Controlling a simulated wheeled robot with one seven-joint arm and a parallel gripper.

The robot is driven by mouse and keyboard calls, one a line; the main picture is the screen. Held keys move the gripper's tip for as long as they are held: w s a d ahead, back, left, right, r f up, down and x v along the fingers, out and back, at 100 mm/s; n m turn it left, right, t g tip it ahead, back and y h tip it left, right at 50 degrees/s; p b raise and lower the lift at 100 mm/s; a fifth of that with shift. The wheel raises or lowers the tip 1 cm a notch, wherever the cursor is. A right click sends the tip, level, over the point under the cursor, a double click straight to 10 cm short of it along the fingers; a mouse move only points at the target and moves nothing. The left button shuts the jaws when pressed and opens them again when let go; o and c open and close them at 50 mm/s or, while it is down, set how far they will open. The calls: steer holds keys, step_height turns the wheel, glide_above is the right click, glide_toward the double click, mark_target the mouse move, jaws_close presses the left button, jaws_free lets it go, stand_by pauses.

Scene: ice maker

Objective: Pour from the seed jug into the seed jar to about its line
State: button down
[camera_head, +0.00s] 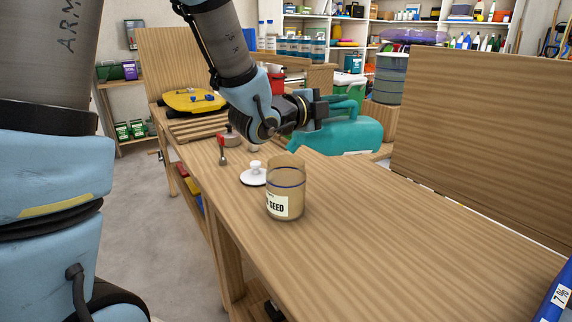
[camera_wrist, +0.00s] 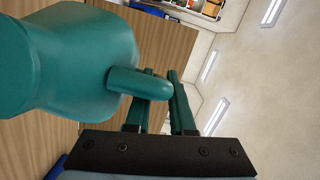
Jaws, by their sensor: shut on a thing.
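The seed jar (camera_head: 286,178) stands upright on the bench, clear-walled, with a SEED label and a blue line around its upper part. How much seed is inside is hard to tell. My gripper (camera_head: 322,106) is shut on the jug's handle. In the wrist view the jug (camera_wrist: 75,60) fills the left side, and its handle lies between the fingers of my gripper (camera_wrist: 161,88). No seed is seen falling.
A white knobbed lid (camera_head: 254,176) lies just left of the jar. A wooden panel (camera_head: 480,150) rises along the right. The bench in front of the jar is clear.

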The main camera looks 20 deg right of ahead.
steer(key=shift+a+r+n+t+h+b, duration=0.35)
steer(key=shift+a+r+h+b, duration=0.65)
steer(key=shift+b, duration=1.2)
stand_by(5.8)
